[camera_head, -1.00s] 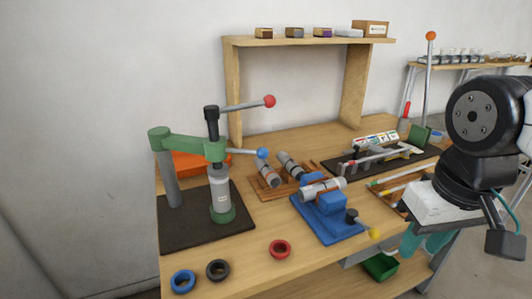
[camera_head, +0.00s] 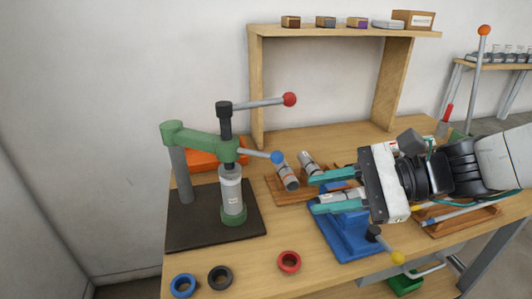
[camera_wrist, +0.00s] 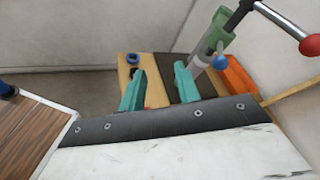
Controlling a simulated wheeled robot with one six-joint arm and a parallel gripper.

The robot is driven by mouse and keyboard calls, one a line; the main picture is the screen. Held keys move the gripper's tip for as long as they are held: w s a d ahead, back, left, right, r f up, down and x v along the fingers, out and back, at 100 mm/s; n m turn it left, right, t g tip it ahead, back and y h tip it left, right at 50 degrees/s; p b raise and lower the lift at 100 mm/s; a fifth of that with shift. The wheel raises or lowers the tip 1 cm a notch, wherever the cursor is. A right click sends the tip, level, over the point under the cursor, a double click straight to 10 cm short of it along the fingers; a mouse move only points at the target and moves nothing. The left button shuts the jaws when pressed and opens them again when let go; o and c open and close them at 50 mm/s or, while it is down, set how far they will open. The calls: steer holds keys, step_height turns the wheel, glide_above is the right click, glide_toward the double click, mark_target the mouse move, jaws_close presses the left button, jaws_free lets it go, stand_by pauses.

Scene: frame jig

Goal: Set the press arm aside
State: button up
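The green press arm (camera_head: 200,142) reaches from a grey post (camera_head: 184,178) over a labelled grey cylinder (camera_head: 231,190). The cylinder stands upright in a green cup (camera_head: 234,218) on a black base plate. The arm carries a black head with a red-knobbed lever (camera_head: 289,99) and a rod ending in a blue knob (camera_head: 278,157). My gripper (camera_head: 313,194) is open and empty, right of the blue knob and apart from it, with its teal fingers pointing left. In the wrist view, my open fingers (camera_wrist: 160,68) show left of the blue knob (camera_wrist: 219,62).
A blue fixture (camera_head: 345,238) with a yellow-knobbed handle sits below my gripper. A wooden rack (camera_head: 292,198) with grey cylinders lies behind. Blue (camera_head: 184,285), black (camera_head: 220,277) and red (camera_head: 289,261) rings lie near the front edge. An orange bin (camera_head: 203,160) is behind the press.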

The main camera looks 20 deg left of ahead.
mark_target(271, 155)
steer(key=w+a+m+t+y, duration=0.1)
steer(key=w+a+m, duration=0.1)
steer(key=w+a, duration=0.1)
steer(key=w+a+m+t+y, duration=0.1)
steer(key=w+a+m+t, duration=0.1)
steer(key=a, duration=0.4)
steer(key=w+a+f+m+t+y, duration=0.1)
steer(key=w+a+m, duration=0.3)
steer(key=a, duration=0.1)
steer(key=shift+w+f+y, duration=0.1)
steer(key=shift+w+y, duration=0.2)
steer(key=shift+w, duration=0.05)
jaws_close()
steer(key=shift+w, duration=0.1)
